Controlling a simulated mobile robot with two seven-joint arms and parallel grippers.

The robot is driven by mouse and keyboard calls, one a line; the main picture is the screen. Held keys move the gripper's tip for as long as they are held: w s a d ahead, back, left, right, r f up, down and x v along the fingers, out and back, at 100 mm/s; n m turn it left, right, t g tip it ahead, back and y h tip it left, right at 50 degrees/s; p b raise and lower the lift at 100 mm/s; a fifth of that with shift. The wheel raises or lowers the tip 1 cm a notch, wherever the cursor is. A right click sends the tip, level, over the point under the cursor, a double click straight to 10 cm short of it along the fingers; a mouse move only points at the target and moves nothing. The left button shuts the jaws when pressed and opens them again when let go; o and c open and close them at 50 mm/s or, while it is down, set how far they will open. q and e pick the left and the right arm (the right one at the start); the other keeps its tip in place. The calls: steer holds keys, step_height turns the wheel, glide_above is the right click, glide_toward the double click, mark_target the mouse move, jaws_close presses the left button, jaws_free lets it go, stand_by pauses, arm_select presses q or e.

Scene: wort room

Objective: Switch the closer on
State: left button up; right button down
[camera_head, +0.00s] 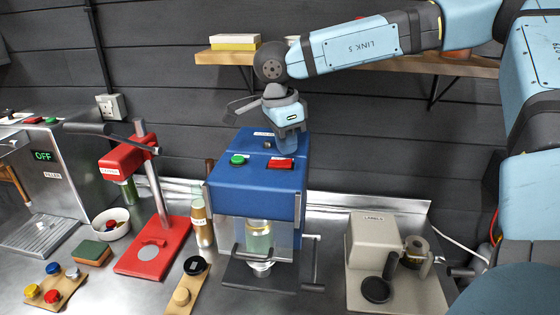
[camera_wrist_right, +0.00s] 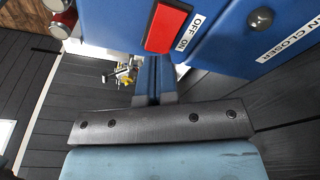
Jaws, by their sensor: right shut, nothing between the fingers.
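The closer (camera_head: 255,190) is a blue machine in the middle of the steel counter. On its top are a red switch (camera_head: 281,163) and a green button (camera_head: 237,160). In the right wrist view the red switch (camera_wrist_right: 169,27) sits beside a label reading OFF and ON. My right gripper (camera_head: 288,145) is over the back of the closer's top, behind the red switch. In the right wrist view its fingers (camera_wrist_right: 155,62) are together and empty, close to the switch's end; I cannot tell whether they touch it. A jar (camera_head: 258,237) stands inside the closer behind a clear guard. My left gripper is not in view.
A red press (camera_head: 153,245) and a filler (camera_head: 45,165) with a green OFF display stand to the left. A beige labels machine (camera_head: 375,240) stands to the right. A wooden shelf (camera_head: 455,65) runs along the wall behind my right arm.

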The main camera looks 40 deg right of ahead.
mark_target(286, 162)
steer(key=shift+f+b, duration=1.2)
stand_by(0.9)
steer(key=shift+s, duration=0.1)
steer(key=shift+r+p, duration=0.4)
steer(key=shift+r, duration=0.45)
steer(key=shift+r+p, duration=1)
steer(key=shift+r, duration=1.65)
